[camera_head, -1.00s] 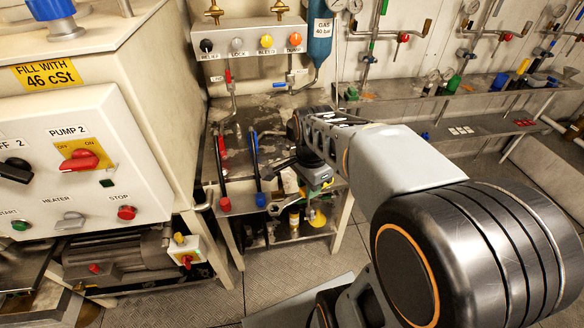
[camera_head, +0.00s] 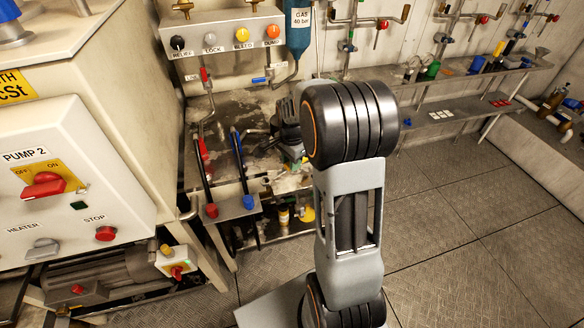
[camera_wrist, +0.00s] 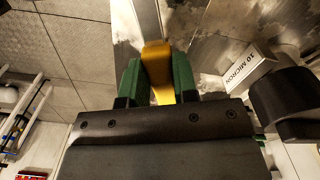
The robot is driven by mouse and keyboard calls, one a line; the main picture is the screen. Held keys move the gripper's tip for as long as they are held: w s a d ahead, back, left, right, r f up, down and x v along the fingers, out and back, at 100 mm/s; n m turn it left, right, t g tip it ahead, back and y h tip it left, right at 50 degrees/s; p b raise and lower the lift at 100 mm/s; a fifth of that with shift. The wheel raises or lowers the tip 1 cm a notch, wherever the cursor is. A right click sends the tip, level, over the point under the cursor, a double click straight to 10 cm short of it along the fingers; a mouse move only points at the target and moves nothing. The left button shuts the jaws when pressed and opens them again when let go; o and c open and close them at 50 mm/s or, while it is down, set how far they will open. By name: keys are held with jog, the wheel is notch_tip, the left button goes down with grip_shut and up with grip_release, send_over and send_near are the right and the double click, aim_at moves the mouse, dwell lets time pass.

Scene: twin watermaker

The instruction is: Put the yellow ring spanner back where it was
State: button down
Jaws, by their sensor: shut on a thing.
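The yellow ring spanner (camera_wrist: 157,58) shows in the wrist view as a yellow piece between the two green fingers of my gripper (camera_wrist: 158,84). The fingers are shut on it from both sides. Its lower part is hidden by the gripper body, and I cannot make out its ring. In the head view my gripper (camera_head: 292,152) is at the right front of the worn metal bench, mostly hidden behind my arm. The spanner cannot be clearly told there.
A red-handled lever (camera_head: 204,165) and a blue-handled lever (camera_head: 240,165) stand left of my gripper. A valve panel (camera_head: 225,48) and a blue gas cylinder (camera_head: 299,30) are behind. A black cylinder (camera_wrist: 285,100) and a "10 MICRON" label (camera_wrist: 243,72) are close on the right. The floor at right is clear.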

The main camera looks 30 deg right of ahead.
jog(key=shift+w+d+f, duration=0.2)
jog(key=shift+w+f, duration=0.05)
jog(key=shift+f, duration=0.15)
jog(key=shift+w+d+f, duration=0.15)
jog(key=shift+w+f, duration=0.05)
jog(key=shift+f, duration=1.55)
jog(key=shift+f, duration=0.15)
jog(key=c, duration=0.9)
grip_release()
